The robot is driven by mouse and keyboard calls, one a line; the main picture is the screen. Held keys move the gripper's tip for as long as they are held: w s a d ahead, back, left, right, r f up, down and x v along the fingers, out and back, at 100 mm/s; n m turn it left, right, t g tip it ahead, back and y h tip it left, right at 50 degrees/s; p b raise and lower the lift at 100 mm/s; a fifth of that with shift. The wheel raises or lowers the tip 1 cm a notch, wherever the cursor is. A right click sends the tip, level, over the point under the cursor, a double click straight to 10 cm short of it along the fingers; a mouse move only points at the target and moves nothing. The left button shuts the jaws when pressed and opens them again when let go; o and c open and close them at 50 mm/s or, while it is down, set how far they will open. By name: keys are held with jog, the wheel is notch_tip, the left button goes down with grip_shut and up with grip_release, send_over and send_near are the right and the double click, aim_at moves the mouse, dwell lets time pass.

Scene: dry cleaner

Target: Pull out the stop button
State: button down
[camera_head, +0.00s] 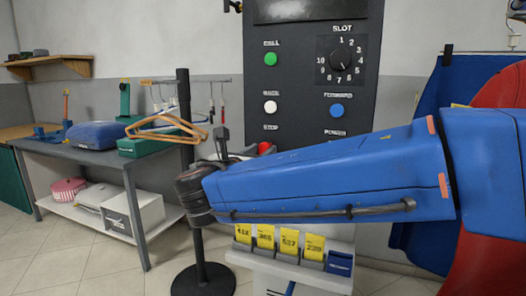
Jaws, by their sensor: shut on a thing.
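The control panel (305,105) stands upright in the middle of the view. The red stop button (266,147) shows at its lower left, below the STOP label. The fingertips are largely hidden behind the arm, so the exact contact cannot be seen.
Above the stop button are a white button (270,107) and a green button (271,59). A blue button (337,111) and a slot dial (345,61) are to the right. A dark post (186,110) with hangers stands close left.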

jog(key=shift+s, duration=0.1)
jog(key=c, duration=1.3)
grip_release()
jog(key=shift+s, duration=0.1)
jog(key=v, duration=1.7)
jog(key=shift+s, duration=0.15)
jog(key=shift+a, duration=0.1)
